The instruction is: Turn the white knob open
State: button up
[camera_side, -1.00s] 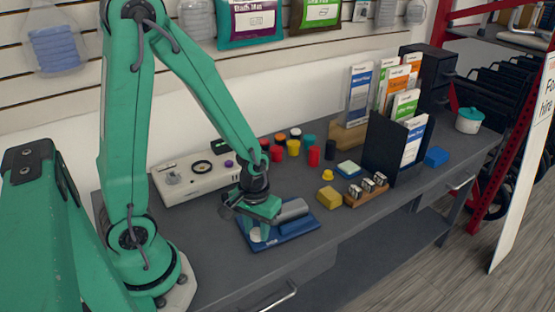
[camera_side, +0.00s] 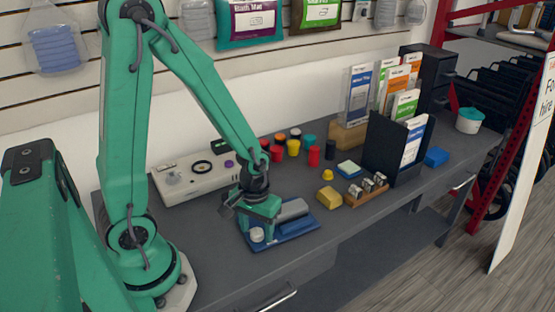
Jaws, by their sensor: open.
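A white round knob (camera_side: 257,235) sits at the left front of a blue base plate (camera_side: 296,230), on the near part of the bench. A grey cylinder (camera_side: 292,209) lies on the same plate, to the right. My gripper (camera_side: 263,222) is open and points down at the knob, just above or beside it. One green finger shows behind and to the right of the knob. I cannot tell whether the fingers touch the knob or which way it is turned.
A cream panel (camera_side: 207,181) with small controls stands behind my gripper. Several coloured pots (camera_side: 293,147) are farther back. A yellow block (camera_side: 329,197), a wooden holder (camera_side: 366,190) and a dark brochure rack (camera_side: 382,147) stand to the right. The front bench strip is clear.

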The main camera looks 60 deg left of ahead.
jog(key=shift+r, duration=3.85)
jog(key=r, duration=0.2)
notch_tip(320, 180, up, 12)
jog(key=m+t, duration=0.5)
send_over(257, 231)
jog(key=s, duration=0.3)
jog(key=shift+s+d+r+m+t, duration=0.3)
jog(key=shift+d+r+m, duration=0.15)
jog(key=shift+r, duration=0.1)
